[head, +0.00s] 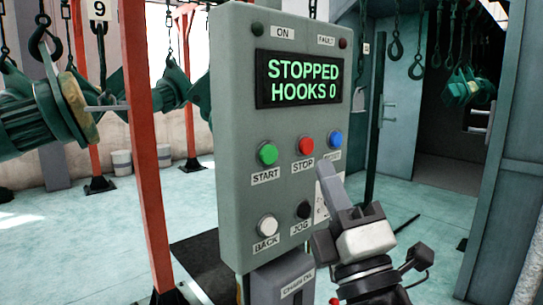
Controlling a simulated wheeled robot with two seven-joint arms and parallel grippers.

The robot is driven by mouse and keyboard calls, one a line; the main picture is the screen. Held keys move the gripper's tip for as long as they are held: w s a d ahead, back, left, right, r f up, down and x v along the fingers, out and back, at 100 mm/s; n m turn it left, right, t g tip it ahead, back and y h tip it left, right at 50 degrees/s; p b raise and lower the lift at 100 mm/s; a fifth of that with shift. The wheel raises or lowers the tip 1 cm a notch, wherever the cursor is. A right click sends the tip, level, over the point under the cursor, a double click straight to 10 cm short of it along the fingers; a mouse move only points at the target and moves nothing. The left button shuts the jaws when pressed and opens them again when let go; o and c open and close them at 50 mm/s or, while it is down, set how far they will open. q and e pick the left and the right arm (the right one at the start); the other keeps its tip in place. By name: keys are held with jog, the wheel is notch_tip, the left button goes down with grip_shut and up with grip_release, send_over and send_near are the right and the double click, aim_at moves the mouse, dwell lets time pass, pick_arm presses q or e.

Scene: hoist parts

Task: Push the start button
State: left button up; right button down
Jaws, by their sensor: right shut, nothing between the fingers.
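A grey-green control box (228,105) stands upright in the middle of the head view. Its display (300,80) reads "STOPPED HOOKS 0". The green start button (267,153) is at the left of the upper button row, with a START label below it. My right gripper (328,170) is shut and empty, pointing up in front of the box's lower right. Its tip is just below the blue button (335,138) and right of the start button, apart from the start button. Whether the tip touches the panel cannot be told. My left gripper is not in view.
The red stop button (306,146), white back button (267,226) and black jog button (304,210) are on the same panel. An orange post (145,150) stands left of the box. Green hoist parts (40,115) hang at the left. Open floor lies behind.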

aim_at(269, 155)
pick_arm(q)
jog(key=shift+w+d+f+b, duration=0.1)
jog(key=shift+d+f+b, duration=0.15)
jog(key=shift+b, duration=0.7)
pick_arm(e)
jog(key=w+a, duration=0.4)
jog(key=w, duration=0.2)
jog(key=shift+a, duration=0.4)
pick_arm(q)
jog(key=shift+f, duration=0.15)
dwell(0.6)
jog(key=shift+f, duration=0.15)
pick_arm(e)
jog(key=shift+w+a, duration=0.25)
jog(key=shift+w, duration=0.1)
